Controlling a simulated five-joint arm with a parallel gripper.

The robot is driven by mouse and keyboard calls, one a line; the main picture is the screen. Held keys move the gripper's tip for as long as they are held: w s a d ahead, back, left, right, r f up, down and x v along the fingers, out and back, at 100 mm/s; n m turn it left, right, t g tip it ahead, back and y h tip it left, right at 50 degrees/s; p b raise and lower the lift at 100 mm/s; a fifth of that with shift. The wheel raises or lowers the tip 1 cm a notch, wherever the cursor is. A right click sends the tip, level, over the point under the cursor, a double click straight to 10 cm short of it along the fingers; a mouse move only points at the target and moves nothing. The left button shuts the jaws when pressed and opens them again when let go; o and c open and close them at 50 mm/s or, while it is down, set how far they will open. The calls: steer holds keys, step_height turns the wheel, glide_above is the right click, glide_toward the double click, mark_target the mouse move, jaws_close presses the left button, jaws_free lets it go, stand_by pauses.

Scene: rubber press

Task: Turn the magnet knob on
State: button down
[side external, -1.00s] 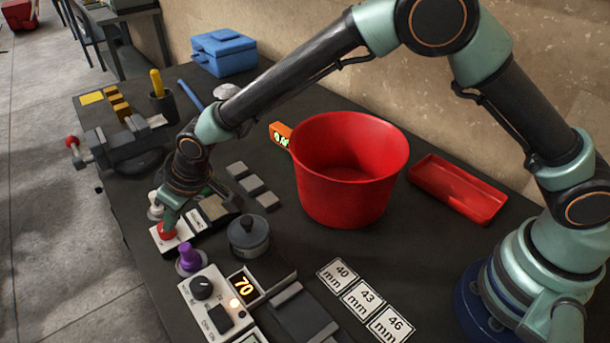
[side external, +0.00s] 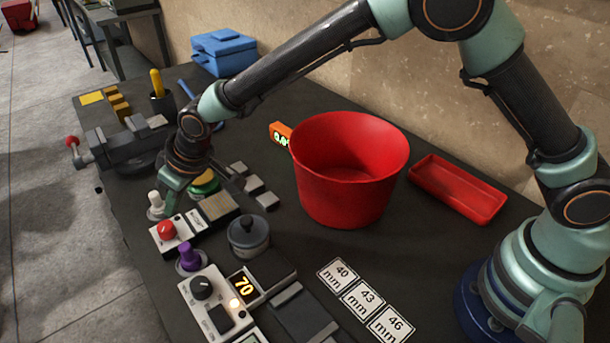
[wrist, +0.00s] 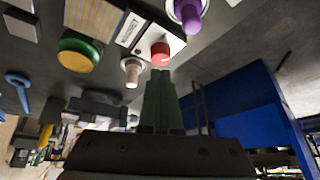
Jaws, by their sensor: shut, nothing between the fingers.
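The red knob (side external: 166,230) sits on a small white-fronted box with a label and a tan ribbed plate (side external: 218,207). I take it for the magnet knob; the label is too small to read. It also shows in the wrist view (wrist: 160,50), just beyond my fingertips. My gripper (side external: 166,186) is shut and empty. It hangs behind and above the red knob, apart from it, close to a white-topped peg (side external: 156,202). In the wrist view my gripper (wrist: 160,74) has both fingers together. Whether the knob is on or off cannot be told.
A green and yellow button (side external: 205,184) is beside my gripper. A grey pot (side external: 249,238), a red bucket (side external: 345,190) and a vise (side external: 128,143) are around.

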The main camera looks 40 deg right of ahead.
mark_target(172, 238)
steer(key=shift+f, duration=2.95)
steer(key=shift+w+a, duration=0.2)
steer(key=shift+s+a, duration=0.2)
steer(key=shift+a, duration=0.2)
steer(key=shift+s, duration=0.15)
steer(key=shift+s+d, duration=0.15)
steer(key=shift+s, duration=0.05)
step_height(172, 238, up, 6)
